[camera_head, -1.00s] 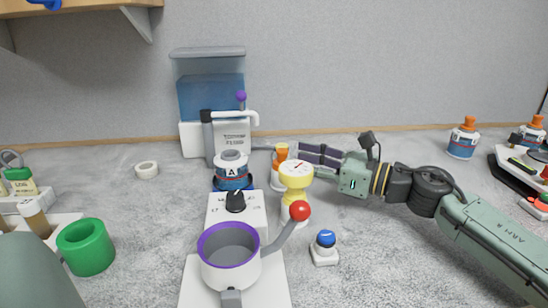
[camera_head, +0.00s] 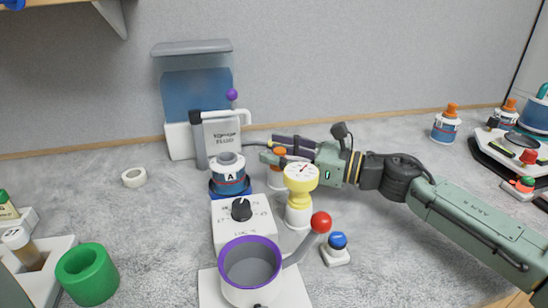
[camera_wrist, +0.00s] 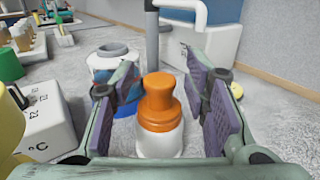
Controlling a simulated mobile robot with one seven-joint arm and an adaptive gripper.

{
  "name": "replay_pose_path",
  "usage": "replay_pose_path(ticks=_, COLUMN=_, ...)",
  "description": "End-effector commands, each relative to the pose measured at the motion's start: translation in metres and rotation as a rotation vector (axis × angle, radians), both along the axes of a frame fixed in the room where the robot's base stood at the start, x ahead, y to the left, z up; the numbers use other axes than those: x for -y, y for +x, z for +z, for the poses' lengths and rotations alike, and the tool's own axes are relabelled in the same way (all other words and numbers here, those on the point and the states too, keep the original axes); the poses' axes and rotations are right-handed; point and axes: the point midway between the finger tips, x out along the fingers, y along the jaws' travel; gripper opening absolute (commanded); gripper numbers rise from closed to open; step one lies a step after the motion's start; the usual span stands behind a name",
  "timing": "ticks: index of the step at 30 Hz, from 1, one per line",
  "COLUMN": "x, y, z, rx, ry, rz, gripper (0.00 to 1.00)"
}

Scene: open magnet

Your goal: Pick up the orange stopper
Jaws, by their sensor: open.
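The orange stopper (camera_wrist: 159,103) sits on top of a white bottle (camera_wrist: 160,143) that stands upright on the table. In the wrist view the stopper is centred between the two purple-padded fingers of my gripper (camera_wrist: 162,100), with visible gaps on both sides. My gripper is open and empty. In the head view my gripper (camera_head: 283,151) reaches in from the right at the bottle, and the stopper (camera_head: 278,156) shows only partly, behind the yellow gauge and the fingers.
A yellow gauge (camera_head: 301,177) stands just in front of the bottle. The bottle labelled A (camera_head: 229,175) stands to the left, with the fluid dispenser (camera_head: 194,100) behind it. A purple-rimmed pot (camera_head: 250,265), a red-knobbed lever (camera_head: 320,222) and a blue button (camera_head: 337,241) are nearer.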

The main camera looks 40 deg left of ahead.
Motion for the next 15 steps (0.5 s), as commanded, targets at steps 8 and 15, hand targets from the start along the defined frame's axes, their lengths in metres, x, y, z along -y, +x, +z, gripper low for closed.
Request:
replay_pose_path(ticks=8, x=0.0000, y=0.0001, z=-0.0002, rx=0.000, ry=0.000, rz=0.000, gripper=0.33)
replay_pose_path(ticks=15, x=0.0000, y=0.0000, z=-0.0002, rx=-0.001, ry=0.000, rz=0.000, gripper=0.17)
